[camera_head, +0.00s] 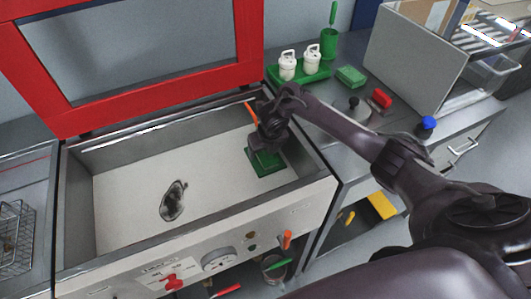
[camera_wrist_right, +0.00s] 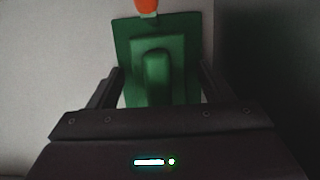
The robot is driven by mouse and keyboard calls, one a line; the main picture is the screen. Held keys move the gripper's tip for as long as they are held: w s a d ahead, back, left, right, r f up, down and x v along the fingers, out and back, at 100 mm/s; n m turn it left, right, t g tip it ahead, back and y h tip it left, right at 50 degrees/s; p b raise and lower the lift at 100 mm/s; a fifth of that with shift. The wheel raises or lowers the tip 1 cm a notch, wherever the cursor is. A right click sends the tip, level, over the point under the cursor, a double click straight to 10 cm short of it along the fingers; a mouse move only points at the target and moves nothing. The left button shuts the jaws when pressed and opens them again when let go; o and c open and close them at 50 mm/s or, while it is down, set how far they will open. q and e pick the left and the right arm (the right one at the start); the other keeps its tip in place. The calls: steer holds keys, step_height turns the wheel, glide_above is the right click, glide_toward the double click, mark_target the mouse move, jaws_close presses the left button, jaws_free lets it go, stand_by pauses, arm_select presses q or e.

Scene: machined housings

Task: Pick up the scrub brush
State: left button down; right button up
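A green square-based thing (camera_head: 268,163), which looks like the scrub brush, lies at the right end of the sunken tub. Its raised middle ridge (camera_wrist_right: 155,75) shows in the right wrist view. An orange end (camera_head: 250,112) sticks out beyond it and also shows in the wrist view (camera_wrist_right: 147,5); I cannot tell for sure that they are joined. My right gripper (camera_head: 266,145) is just above the green piece and hides part of it. In the wrist view the fingers (camera_wrist_right: 158,88) stand apart on either side of the green piece. My left gripper is out of view.
The tub's left floor is clear.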

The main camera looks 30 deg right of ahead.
steer(key=c, duration=1)
steer(key=shift+r, duration=0.2)
steer(key=shift+c, duration=0.2)
step_height(320, 180, up, 9)
steer(key=shift+w+f, duration=0.15)
steer(key=shift+f, duration=0.05)
step_height(320, 180, up, 11)
steer(key=p, duration=0.6)
steer(key=shift+p, duration=0.3)
